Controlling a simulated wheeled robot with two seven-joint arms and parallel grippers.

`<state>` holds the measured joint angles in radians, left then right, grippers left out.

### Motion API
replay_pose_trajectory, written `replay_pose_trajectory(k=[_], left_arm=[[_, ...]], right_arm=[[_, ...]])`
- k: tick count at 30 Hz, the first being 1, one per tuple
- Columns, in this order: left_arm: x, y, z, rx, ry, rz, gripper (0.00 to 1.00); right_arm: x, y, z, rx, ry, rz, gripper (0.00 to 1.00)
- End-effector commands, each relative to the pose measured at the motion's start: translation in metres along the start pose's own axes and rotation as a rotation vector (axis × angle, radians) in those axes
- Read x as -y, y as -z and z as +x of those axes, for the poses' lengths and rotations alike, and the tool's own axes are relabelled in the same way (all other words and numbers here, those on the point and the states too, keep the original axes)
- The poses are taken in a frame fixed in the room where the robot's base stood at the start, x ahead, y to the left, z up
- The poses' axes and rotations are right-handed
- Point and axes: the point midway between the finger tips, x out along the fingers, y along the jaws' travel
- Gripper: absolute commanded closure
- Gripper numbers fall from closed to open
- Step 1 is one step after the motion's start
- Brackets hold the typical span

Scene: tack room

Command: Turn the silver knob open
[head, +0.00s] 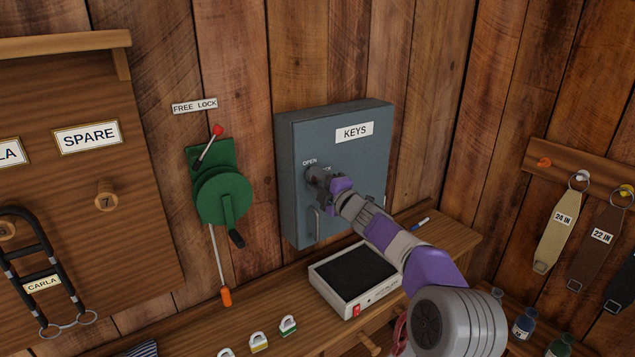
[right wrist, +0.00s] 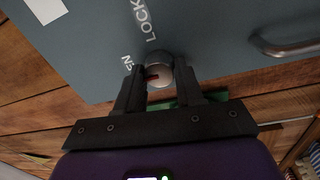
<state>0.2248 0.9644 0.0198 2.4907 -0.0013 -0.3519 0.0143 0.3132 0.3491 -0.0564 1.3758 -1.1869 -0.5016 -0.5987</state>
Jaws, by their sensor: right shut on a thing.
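The silver knob (right wrist: 159,72) is on the front of the grey-blue key cabinet (head: 298,191), which carries a KEYS label. In the right wrist view the knob is round with a red mark, and parts of the words OPEN and LOCK are printed beside it. My right gripper (right wrist: 160,85) is shut on the knob, one finger on each side. In the head view my right gripper (head: 322,180) covers most of the knob, below the word OPEN. The cabinet door looks closed. My left gripper is in neither view.
A curved handle (head: 316,225) is on the cabinet door below the knob. A green winch (head: 222,195) with a crank hangs left of the cabinet. A white box with a black top (head: 356,272) and several small padlocks (head: 288,325) are on the shelf below.

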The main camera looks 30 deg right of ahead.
Motion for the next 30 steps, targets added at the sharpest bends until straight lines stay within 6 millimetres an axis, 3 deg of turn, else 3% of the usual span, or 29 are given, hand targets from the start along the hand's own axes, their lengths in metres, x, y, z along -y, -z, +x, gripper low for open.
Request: replay_pose_trajectory(k=[9, 10, 14, 23, 30], left_arm=[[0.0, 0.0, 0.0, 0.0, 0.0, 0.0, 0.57], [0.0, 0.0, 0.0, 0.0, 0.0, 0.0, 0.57], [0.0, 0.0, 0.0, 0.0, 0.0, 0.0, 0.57], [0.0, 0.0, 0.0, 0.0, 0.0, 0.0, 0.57], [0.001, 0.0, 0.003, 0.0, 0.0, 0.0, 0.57]], right_arm=[[0.0, 0.0, 0.0, 0.0, 0.001, -0.003, 0.94], [0.0, 0.0, 0.0, 0.0, 0.001, -0.003, 0.59], [0.0, 0.0, 0.0, 0.0, 0.0, -0.002, 0.39], [0.0, 0.0, -0.001, 0.0, 0.0, -0.001, 0.38], [0.0, 0.0, -0.025, 0.001, 0.0, -0.001, 0.38]])
